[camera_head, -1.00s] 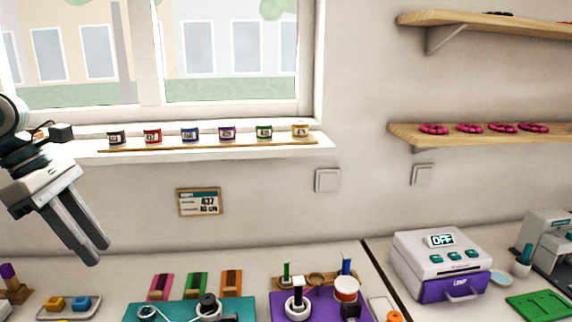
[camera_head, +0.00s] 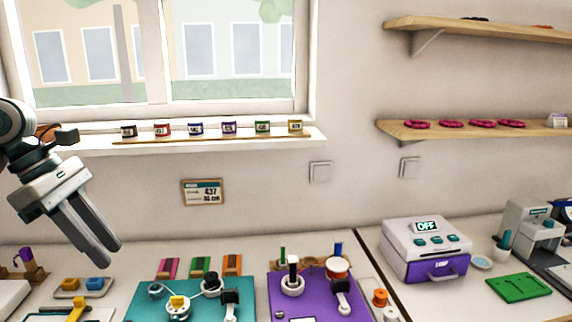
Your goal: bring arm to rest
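My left arm comes in from the left edge, and its gripper (camera_head: 112,256) hangs in the air in front of the wall below the window sill. Its two long grey fingers point down and to the right, close side by side. Nothing shows between them, but from this angle I cannot tell whether they are fully shut. The gripper appears above the bench and apart from the things on it. My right gripper is not in view.
A teal board (camera_head: 147,309) and a purple board (camera_head: 312,306) carry small parts on the bench. A tray with yellow and blue blocks (camera_head: 84,292) lies below the gripper. A white and purple machine (camera_head: 425,250) reading OFF stands right. Paint tins (camera_head: 196,130) line the sill.

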